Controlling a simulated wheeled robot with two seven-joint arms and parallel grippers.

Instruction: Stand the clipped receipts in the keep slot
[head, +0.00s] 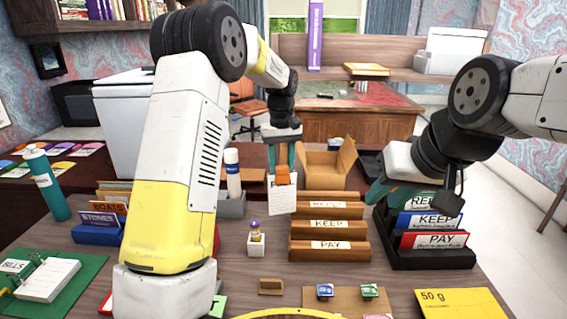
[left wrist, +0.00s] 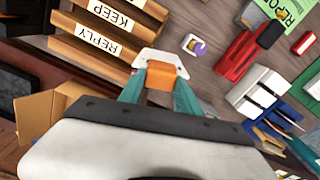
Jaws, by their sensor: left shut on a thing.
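My left gripper (head: 282,168) is shut on the orange clip of the clipped receipts (head: 283,200). The white sheets hang down upright from it, just left of the wooden letter rack (head: 330,197). The rack has steps labelled REPLY, KEEP and PAY; the keep slot is the middle one, with its KEEP label (head: 330,224). In the left wrist view, the orange clip (left wrist: 160,82) sits between the teal fingers, with the white receipt edge (left wrist: 165,56) beyond it, beside the rack's REPLY end (left wrist: 98,41). My right gripper (head: 392,192) is by the black file rack; its finger gap is unclear.
The black file rack (head: 432,259) holds cards labelled KEEP and PAY at right. An open cardboard box (head: 325,165) stands behind the wooden rack. A small white stamp holder (head: 256,244) stands left of it. A teal bottle (head: 45,183) is at far left.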

